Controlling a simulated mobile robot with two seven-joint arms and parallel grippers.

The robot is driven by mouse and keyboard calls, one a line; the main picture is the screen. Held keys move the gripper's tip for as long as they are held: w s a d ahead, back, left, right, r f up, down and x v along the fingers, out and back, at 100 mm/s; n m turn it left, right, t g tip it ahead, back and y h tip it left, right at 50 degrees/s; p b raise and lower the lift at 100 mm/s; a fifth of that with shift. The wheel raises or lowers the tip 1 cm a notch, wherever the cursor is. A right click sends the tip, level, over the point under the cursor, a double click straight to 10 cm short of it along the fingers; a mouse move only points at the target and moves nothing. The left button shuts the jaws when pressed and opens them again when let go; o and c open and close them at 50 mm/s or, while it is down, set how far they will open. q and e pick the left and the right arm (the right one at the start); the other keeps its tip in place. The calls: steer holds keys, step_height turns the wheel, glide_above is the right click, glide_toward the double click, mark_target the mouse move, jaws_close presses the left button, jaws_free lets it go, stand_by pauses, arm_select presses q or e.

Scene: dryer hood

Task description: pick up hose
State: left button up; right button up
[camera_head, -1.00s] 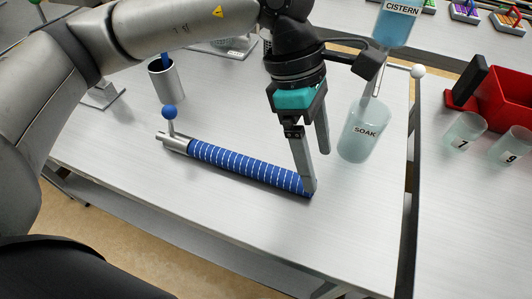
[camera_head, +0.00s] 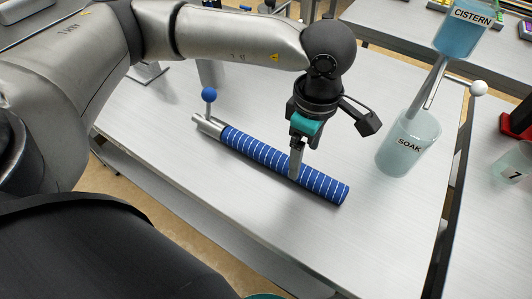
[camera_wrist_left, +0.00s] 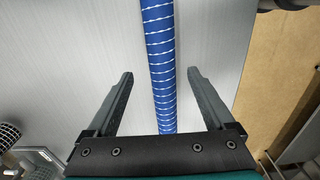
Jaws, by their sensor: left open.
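The hose (camera_head: 258,151) is a blue tube with white stripes and a silver metal end (camera_head: 207,124), lying on the grey table. In the left wrist view the hose (camera_wrist_left: 159,50) runs lengthwise between the spread fingers. My left gripper (camera_head: 297,170) points down over the right half of the hose in the head view, one finger in front of it. In the wrist view the left gripper (camera_wrist_left: 161,75) is open, with a gap on each side of the hose. I cannot tell how high the fingertips are above the table. My right gripper is not in view.
A blue ball on a thin stem (camera_head: 209,95) stands by the hose's metal end. A clear SOAK beaker (camera_head: 408,150) stands to the right, under a blue CISTERN container (camera_head: 462,32). A post with a white ball (camera_head: 478,88) stands at the table's right edge. The table front is clear.

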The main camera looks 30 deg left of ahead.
arm_select(q)
step_height(320, 180, down, 5)
steer(key=shift+s+f, duration=0.15)
jaws_close()
stand_by(0.8)
